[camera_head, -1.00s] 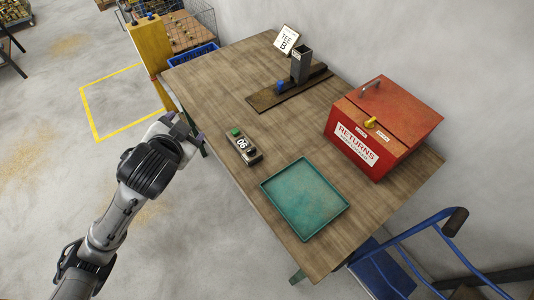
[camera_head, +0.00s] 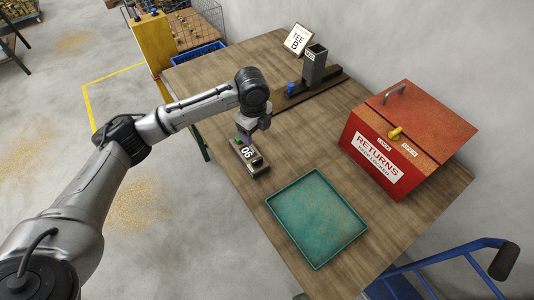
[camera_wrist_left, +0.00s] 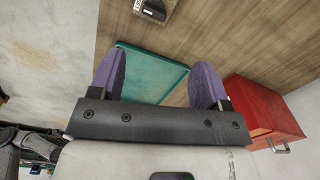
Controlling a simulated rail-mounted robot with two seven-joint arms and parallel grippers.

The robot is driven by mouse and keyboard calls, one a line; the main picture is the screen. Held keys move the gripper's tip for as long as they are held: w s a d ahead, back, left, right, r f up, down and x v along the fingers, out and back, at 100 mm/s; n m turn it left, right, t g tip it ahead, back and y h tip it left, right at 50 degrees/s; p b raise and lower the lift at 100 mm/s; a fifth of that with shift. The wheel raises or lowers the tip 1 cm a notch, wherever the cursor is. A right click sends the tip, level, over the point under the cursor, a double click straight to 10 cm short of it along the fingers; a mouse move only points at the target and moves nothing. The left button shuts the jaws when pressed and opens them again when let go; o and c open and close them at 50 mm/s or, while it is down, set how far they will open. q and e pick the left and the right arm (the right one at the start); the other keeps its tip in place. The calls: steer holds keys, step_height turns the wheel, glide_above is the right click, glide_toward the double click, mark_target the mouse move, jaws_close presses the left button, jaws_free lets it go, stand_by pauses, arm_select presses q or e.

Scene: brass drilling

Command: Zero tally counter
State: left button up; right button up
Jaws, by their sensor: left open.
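The tally counter (camera_head: 257,166) lies on the wooden table near its left edge. It is a small dark box with a green button (camera_head: 238,141) and a white display (camera_head: 247,152) whose digits look like 06. It also shows partly cut off at the top of the left wrist view (camera_wrist_left: 155,9). My left gripper (camera_head: 246,131) is above and just behind the button end of the counter, and partly overlaps it in the head view. In the left wrist view, its two purple fingers (camera_wrist_left: 158,78) are wide apart with nothing between them. My right gripper is out of view.
A teal tray (camera_head: 316,262) lies in front of the counter. A red returns box (camera_head: 424,108) stands at the right. A dark upright holder (camera_head: 314,66) on a board, a blue piece (camera_head: 291,88) and a white sign (camera_head: 298,38) are at the back. Bare table surrounds the counter.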

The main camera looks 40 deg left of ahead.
mark_target(257, 162)
arm_select(q)
steer(key=f+m, duration=0.1)
steer(key=f, duration=0.3)
steer(key=f+m+b, duration=0.1)
steer(key=f, duration=0.4)
steer(key=f+m, duration=0.1)
steer(key=f, duration=0.4)
steer(key=shift+s+d+b, duration=0.1)
steer(key=shift+s+b, duration=0.15)
steer(key=shift+b, duration=0.1)
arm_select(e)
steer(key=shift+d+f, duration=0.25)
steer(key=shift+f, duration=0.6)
